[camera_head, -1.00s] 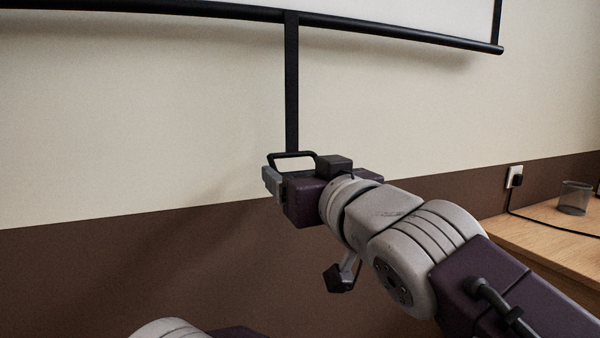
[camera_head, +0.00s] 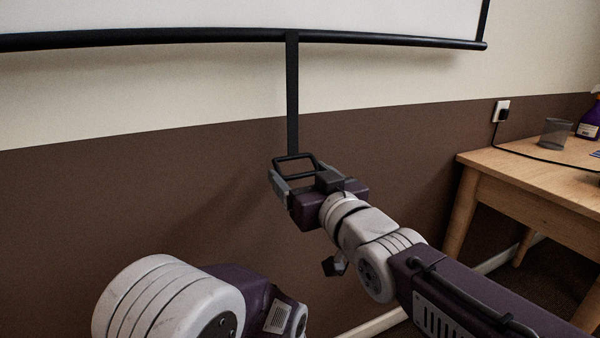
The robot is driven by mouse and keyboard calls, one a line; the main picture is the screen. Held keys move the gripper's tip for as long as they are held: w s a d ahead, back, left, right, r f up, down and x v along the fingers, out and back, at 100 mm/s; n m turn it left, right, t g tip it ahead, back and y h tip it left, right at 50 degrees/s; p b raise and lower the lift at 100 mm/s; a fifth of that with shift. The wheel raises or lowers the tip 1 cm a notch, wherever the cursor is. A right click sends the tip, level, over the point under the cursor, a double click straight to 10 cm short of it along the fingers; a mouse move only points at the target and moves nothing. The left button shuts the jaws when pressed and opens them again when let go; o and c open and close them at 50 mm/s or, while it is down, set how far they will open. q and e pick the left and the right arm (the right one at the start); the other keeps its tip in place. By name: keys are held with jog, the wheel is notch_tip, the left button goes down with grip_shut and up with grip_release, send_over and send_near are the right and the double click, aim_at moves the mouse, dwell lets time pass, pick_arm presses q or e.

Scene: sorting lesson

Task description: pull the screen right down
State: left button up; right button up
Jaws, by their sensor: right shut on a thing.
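The white projector screen (camera_head: 240,18) hangs at the top of the view, with a black bar (camera_head: 180,37) along its bottom edge. A black strap (camera_head: 292,95) runs down from the bar to a black loop handle (camera_head: 294,158). My right gripper (camera_head: 292,184) is shut on the handle at the strap's lower end. The strap looks straight. The screen's upper part is outside the view. Part of my left arm shows at the bottom left, but its gripper is out of view.
A wooden table (camera_head: 490,165) stands at the right against the wall, with a dark mesh cup (camera_head: 554,134) and a purple spray bottle (camera_head: 591,120) on it. A plug sits in a wall socket (camera_head: 501,111), its cable running onto the table. The wall below the screen is bare.

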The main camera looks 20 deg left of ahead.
jog(key=shift+w, duration=0.1)
jog(key=o, duration=1.8)
jog(key=shift+d, duration=0.15)
jog(key=p+v, duration=0.2)
jog(key=v, duration=0.7)
jog(key=shift+f+p, duration=0.1)
jog(key=shift+p, duration=0.3)
